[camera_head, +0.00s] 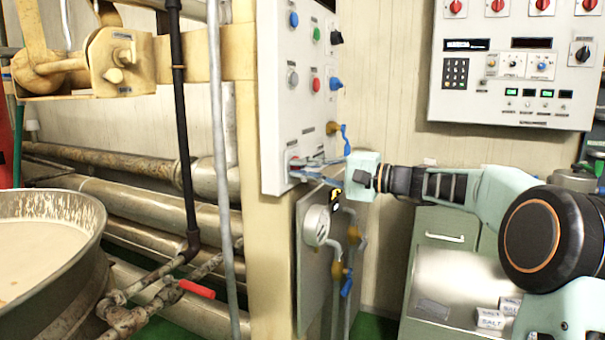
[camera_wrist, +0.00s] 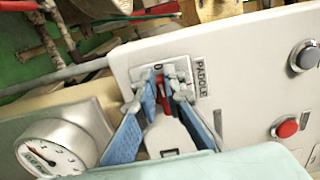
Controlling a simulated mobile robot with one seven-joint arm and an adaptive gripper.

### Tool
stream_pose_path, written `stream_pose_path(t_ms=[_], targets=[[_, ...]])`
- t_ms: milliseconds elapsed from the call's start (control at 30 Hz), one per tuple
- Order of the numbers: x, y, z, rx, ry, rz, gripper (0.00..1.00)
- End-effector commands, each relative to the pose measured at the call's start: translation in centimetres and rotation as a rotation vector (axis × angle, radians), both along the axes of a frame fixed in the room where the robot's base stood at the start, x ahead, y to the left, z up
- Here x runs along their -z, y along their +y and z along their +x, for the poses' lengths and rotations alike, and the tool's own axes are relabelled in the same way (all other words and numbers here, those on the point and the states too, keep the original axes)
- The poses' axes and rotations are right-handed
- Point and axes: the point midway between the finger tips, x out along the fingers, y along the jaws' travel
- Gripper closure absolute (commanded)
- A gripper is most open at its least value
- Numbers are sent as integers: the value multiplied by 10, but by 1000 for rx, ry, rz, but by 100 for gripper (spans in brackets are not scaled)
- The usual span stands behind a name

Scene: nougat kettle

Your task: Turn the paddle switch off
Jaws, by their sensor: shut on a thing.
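The paddle switch (camera_wrist: 162,91) is a small red handle on the pale panel, beside a label reading PADDLE (camera_wrist: 201,77). A "0" mark shows just above it in the wrist view. My gripper (camera_wrist: 164,84) has its blue-padded fingers closed around the red handle, hiding most of it. In the head view my gripper (camera_head: 310,168) reaches in from the right to the bottom of the panel (camera_head: 275,120). The switch is mostly covered there, with a bit of red (camera_head: 294,160) showing.
A grey button (camera_wrist: 305,55) and a red button (camera_wrist: 287,128) sit close by on the same panel. A round gauge (camera_head: 316,225) and blue-handled valves stand below it. A large kettle (camera_head: 85,268) is at left. A second control panel (camera_head: 500,95) hangs behind my arm.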

Motion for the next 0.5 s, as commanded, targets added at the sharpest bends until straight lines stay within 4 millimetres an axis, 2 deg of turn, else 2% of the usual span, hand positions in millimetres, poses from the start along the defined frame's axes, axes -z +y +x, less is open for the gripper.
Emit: stream_pose_path(t_ms=[367, 400, 500], targets=[[1, 0, 0, 0, -4, -4, 100], [1, 0, 0, 0, -4, -4, 88], [1, 0, 0, 0, -3, -2, 76]])
